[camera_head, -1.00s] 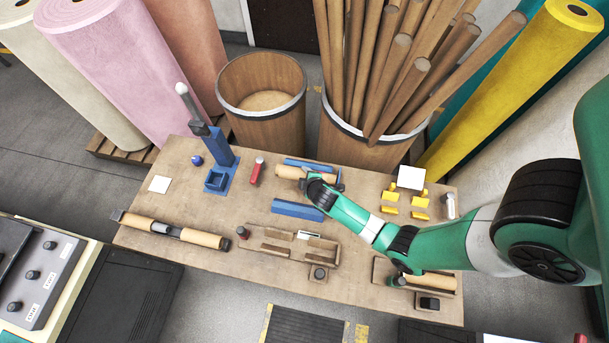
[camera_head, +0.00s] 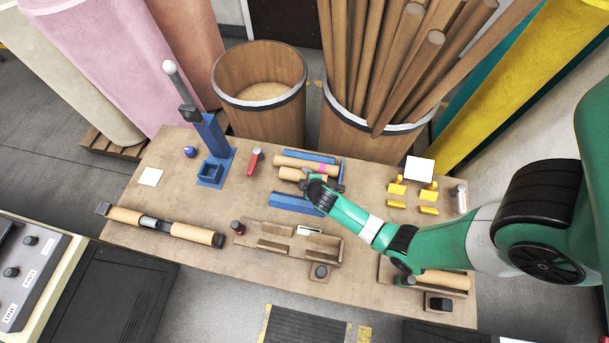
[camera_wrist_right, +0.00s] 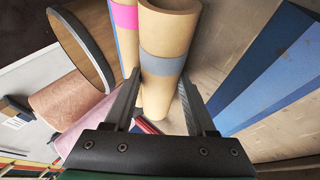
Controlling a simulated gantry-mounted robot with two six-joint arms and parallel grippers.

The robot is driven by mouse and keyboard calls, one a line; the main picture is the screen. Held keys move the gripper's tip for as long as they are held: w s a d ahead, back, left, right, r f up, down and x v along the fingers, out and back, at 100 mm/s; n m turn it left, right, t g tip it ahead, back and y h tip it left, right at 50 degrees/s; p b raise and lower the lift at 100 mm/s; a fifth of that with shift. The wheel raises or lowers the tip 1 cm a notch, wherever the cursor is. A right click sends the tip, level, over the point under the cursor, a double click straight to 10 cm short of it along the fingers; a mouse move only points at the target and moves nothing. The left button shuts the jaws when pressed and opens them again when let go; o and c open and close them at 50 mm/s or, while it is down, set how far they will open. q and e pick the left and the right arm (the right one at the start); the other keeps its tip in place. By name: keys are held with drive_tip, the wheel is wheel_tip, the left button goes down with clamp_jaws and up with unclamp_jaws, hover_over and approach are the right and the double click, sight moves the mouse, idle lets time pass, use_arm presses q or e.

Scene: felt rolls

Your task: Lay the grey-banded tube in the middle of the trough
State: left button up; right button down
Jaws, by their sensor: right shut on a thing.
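The grey-banded tube (camera_head: 290,174) is tan; its grey-blue band shows in the right wrist view (camera_wrist_right: 162,65) and is hidden in the head view. My right gripper (camera_head: 312,179) is shut on it, with one finger on each side of the tube in the wrist view (camera_wrist_right: 158,102). A pink-banded tube (camera_head: 300,163) lies right beside it. A wooden open-topped tray with inner rails, which looks like the trough (camera_head: 268,232), lies nearer the front of the table. My left gripper is not in view.
A blue rail (camera_head: 310,156) lies behind the tubes and a blue block (camera_head: 297,203) in front. Yellow holders (camera_head: 397,188) stand to the right, a blue stand (camera_head: 211,140) to the left. A long piece with tan ends (camera_head: 165,226) lies front left. A red-handled item (camera_head: 254,162) lies nearby.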

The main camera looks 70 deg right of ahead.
drive_tip(key=shift+f, duration=0.2)
idle(0.3)
drive_tip(key=shift+c, duration=1)
unclamp_jaws()
drive_tip(key=shift+d, duration=0.1)
drive_tip(key=shift+o, duration=0.3)
drive_tip(key=shift+s, duration=0.1)
drive_tip(key=shift+f, duration=0.15)
drive_tip(key=shift+c, duration=1.1)
drive_tip(key=shift+c, duration=0.8)
drive_tip(key=shift+c, duration=0.2)
